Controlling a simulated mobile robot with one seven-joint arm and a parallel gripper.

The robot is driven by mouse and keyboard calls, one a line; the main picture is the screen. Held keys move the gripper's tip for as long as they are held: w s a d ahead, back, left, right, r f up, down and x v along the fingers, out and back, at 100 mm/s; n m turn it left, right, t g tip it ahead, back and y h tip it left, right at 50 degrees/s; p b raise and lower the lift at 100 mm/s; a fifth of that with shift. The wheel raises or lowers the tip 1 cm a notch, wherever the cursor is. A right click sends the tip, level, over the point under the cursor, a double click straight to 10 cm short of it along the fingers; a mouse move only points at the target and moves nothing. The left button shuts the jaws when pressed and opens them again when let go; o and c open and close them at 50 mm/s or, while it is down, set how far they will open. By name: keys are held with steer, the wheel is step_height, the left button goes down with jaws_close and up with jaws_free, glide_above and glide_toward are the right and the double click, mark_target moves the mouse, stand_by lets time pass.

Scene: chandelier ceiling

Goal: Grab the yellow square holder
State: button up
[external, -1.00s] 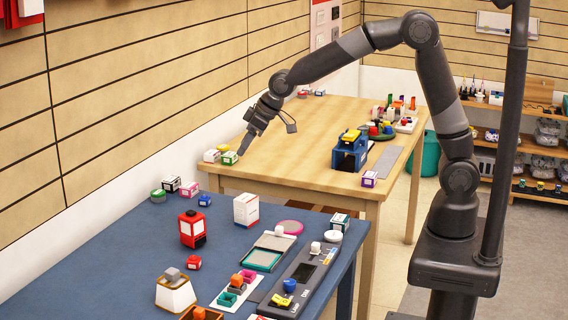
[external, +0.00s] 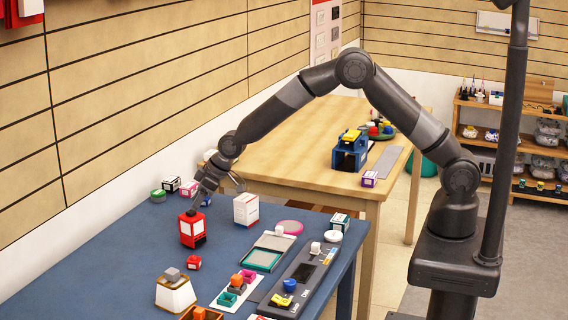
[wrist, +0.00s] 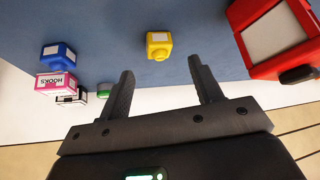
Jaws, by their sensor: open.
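The yellow square holder (wrist: 158,44) is a small yellow block with a pale face, standing on the blue table in the wrist view. It appears just beyond my open, empty gripper (wrist: 160,68), roughly centred between the two fingertips and apart from them. In the external view my gripper (external: 192,209) is low over the blue table, at the red lantern-like box (external: 191,232). I cannot make out the yellow holder there; the red box or my gripper may hide it.
In the wrist view the red box (wrist: 272,38) is close at right. A blue block (wrist: 58,53) and a pink-white HOOKS box (wrist: 56,84) are at left. In the external view a white box (external: 246,210) stands right of my gripper on the blue table (external: 105,258).

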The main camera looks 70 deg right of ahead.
steer(key=shift+w+x, duration=0.2)
steer(key=shift+x, duration=2.7)
steer(key=shift+r, duration=0.15)
steer(key=shift+c, duration=0.3)
steer(key=c, duration=1)
steer(key=shift+c, duration=0.2)
